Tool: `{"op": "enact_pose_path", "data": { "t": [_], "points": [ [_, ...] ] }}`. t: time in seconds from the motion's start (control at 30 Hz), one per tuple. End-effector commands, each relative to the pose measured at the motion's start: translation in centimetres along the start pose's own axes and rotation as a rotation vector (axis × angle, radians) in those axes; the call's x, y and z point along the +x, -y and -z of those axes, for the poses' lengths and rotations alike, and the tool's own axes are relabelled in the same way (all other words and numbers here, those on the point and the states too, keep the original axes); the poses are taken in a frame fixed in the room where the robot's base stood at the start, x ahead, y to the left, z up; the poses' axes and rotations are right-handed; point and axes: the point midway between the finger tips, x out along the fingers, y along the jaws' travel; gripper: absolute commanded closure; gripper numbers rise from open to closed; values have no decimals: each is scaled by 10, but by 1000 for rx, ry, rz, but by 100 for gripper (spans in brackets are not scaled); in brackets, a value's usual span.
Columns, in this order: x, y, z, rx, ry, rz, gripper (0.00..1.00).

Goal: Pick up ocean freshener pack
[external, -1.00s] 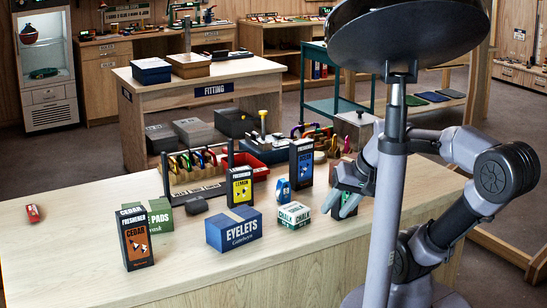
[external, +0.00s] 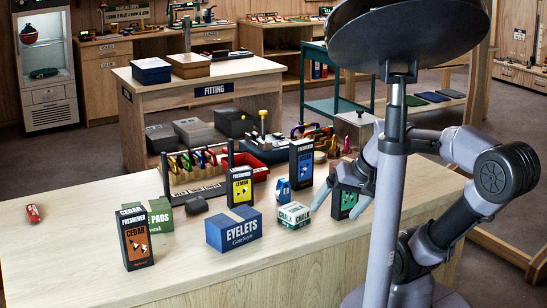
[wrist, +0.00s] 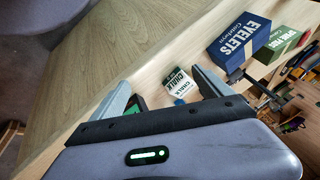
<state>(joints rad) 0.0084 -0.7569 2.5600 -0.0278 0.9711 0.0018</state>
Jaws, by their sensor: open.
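A tall dark pack with a blue panel (external: 301,165) stands upright at the back of the near counter in the external view; it looks like the ocean freshener, but its scent name is too small to read. My gripper (external: 333,212) is open, in front and to the right of it, and apart from it. A similar dark pack with a green panel (external: 347,203) stands by my fingers and is partly hidden by them. In the wrist view my two fingers are spread (wrist: 160,80), with a dark and green piece (wrist: 137,104) beside the left one.
A chalk box (external: 294,216), a blue tape-like item (external: 283,189), an eyelets box (external: 234,229), the lemon freshener (external: 240,187) and the cedar freshener (external: 135,238) stand nearby. A rack of coloured gear (external: 192,170) is behind. The counter's left side is mostly clear.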

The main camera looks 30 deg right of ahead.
Motion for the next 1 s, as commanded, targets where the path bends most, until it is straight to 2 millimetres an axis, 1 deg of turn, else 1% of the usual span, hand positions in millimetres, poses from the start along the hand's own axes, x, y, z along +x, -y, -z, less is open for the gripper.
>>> {"op": "enact_pose_path", "data": {
  "t": [0.13,0.17,0.2,0.27,0.3,0.37,0.4,0.5,0.57,0.6,0.67,0.7,0.73,0.77,0.8,0.87,0.9,0.97,1.0],
  "points": [
    [0,0,0,0,0,0,11],
    [-3,1,1,0,0,0,11],
    [-11,5,6,-1,-3,1,11],
    [-34,15,18,-3,-10,5,11],
    [-55,24,30,-6,-17,8,11],
    [-90,39,50,-10,-29,13,11],
    [-111,49,62,-14,-37,16,11],
    [-152,68,91,-27,-55,21,11],
    [-172,78,108,-38,-61,20,11],
    [-185,85,121,-47,-67,18,11],
    [-203,96,143,-68,-69,12,11],
    [-212,103,163,-88,-68,3,11],
    [-216,108,182,-110,-63,-9,11],
    [-209,108,200,-137,-55,-23,11],
    [-193,106,218,-174,-43,-40,11],
    [-163,99,246,-230,-21,-66,11],
    [-140,92,263,-269,-4,-83,11],
    [-105,79,287,-326,23,-106,11],
    [-82,69,301,-363,42,-118,11]
  ]
}}
